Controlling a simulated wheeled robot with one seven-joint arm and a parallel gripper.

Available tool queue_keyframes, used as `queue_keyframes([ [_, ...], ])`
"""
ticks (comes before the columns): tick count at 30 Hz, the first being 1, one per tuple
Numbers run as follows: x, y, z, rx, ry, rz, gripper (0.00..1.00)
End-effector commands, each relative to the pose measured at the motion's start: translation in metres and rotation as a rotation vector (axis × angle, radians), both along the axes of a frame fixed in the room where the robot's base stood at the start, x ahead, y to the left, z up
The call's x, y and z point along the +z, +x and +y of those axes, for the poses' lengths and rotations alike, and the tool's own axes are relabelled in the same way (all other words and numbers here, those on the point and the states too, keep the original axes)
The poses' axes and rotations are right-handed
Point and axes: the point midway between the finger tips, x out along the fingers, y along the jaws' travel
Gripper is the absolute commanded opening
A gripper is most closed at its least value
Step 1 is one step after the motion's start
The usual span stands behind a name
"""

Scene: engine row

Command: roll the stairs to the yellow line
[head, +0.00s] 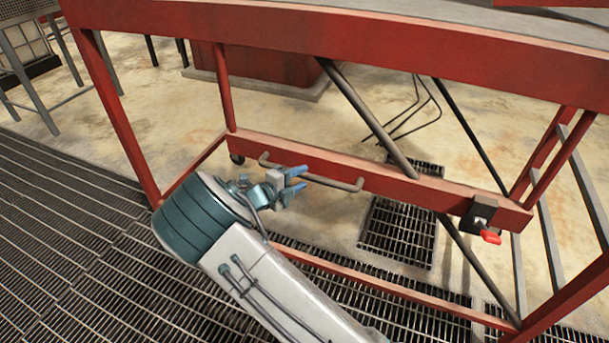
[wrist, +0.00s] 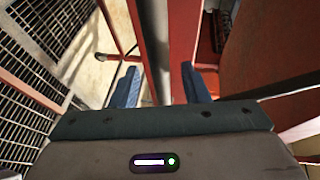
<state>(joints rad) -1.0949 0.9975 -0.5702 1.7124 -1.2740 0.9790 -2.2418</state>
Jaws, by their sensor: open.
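The stairs (head: 340,45) are a red steel frame with a broad upper beam, thin legs and grey diagonal braces. A lower red crossbeam (head: 415,190) carries a grey handle bar (head: 335,184). My gripper (head: 304,179) has blue fingers, is open, and overlaps the handle bar in the head view. Contact with the bar cannot be told. In the wrist view, my gripper (wrist: 160,70) has its fingers apart with a red beam (wrist: 148,45) beyond them. A red lever (head: 490,237) on a dark block sits at the crossbeam's right. No yellow line shows.
Dark grating (head: 60,230) covers the left and front floor, with a grate panel (head: 398,232) under the stairs. Worn concrete (head: 140,110) lies behind. A red block (head: 265,70) and a grey stand (head: 35,70) stand at the back.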

Motion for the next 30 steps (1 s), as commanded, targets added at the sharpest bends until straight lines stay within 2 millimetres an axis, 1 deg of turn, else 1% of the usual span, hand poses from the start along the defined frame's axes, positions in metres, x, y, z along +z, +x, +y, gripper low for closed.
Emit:
queue_keyframes([
  [3,-0.002,0.011,-0.010,0.000,-0.001,-0.001,0.41],
  [6,-0.004,0.017,-0.015,0.000,0.001,-0.001,0.41],
  [16,-0.005,0.019,-0.017,0.000,0.001,-0.001,0.41],
  [17,-0.005,0.019,-0.017,0.000,0.001,-0.001,0.36],
  [18,-0.005,0.019,-0.017,0.000,0.001,-0.001,0.25],
  [21,-0.005,0.019,-0.017,0.000,0.001,-0.001,0.00],
  [30,-0.004,0.018,-0.017,0.010,0.001,0.000,0.00],
])
